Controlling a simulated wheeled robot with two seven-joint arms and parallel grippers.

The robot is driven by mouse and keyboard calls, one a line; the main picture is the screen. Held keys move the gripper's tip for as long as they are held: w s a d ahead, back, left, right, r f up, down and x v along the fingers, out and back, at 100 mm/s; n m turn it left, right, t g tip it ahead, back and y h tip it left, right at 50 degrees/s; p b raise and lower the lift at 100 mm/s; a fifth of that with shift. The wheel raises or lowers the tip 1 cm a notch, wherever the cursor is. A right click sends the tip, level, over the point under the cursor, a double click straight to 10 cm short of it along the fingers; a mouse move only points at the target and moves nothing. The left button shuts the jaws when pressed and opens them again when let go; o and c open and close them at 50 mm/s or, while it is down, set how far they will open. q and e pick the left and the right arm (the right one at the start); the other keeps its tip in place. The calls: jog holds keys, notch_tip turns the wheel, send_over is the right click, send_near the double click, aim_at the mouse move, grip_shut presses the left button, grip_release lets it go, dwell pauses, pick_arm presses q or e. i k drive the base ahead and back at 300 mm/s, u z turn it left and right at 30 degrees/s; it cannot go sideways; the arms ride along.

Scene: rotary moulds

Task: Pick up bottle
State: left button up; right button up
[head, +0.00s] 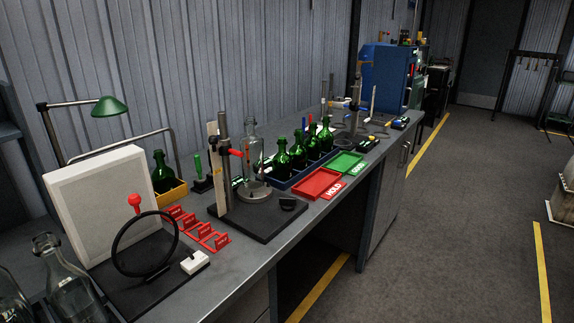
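Several green bottles stand upright in a dark blue tray (277,183) at the middle of the bench; the nearest green bottle (283,161) is at its left end. Another green bottle (161,172) stands in a yellow bin (175,195) further left. A clear glass bottle (251,150) stands upright on a round base in a test stand (223,165). A large clear bottle (68,283) and part of another clear bottle (12,298) are at the lower left. Neither of my grippers shows in the head view.
A red HOLD tray (316,184) and a green GOOD tray (345,163) lie near the bench's front edge. A white panel with a black ring (146,272), red brackets (203,229) and a green lamp (108,106) are at left.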

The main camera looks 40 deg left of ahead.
aim_at(251, 145)
jog(key=i, duration=2.15)
jog(key=u, duration=3.35)
